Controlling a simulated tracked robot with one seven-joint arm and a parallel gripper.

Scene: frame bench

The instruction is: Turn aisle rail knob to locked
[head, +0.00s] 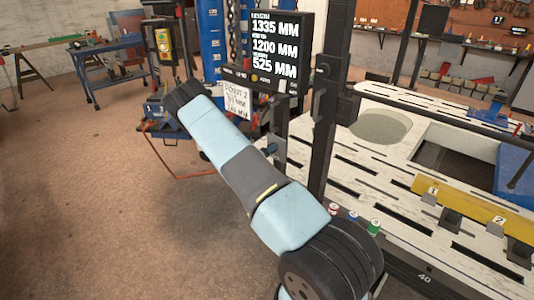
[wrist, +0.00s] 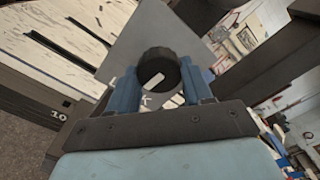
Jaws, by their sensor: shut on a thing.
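In the wrist view, the round black knob (wrist: 170,61) has a pale pointer line slanting from lower left to upper right. It sits in front of a grey plate (wrist: 125,48). My gripper (wrist: 161,84) has its two blue fingers on either side of the knob, shut on it. In the head view my arm covers the middle, and I cannot make out the knob or the gripper there.
A dark upright post (head: 326,140) stands beside my arm, with a screen (head: 275,50) showing measurements behind. The pale slotted bench (head: 345,183) lies to the right, with a yellow bar (head: 465,208) on it. Open brown floor (head: 90,200) lies to the left.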

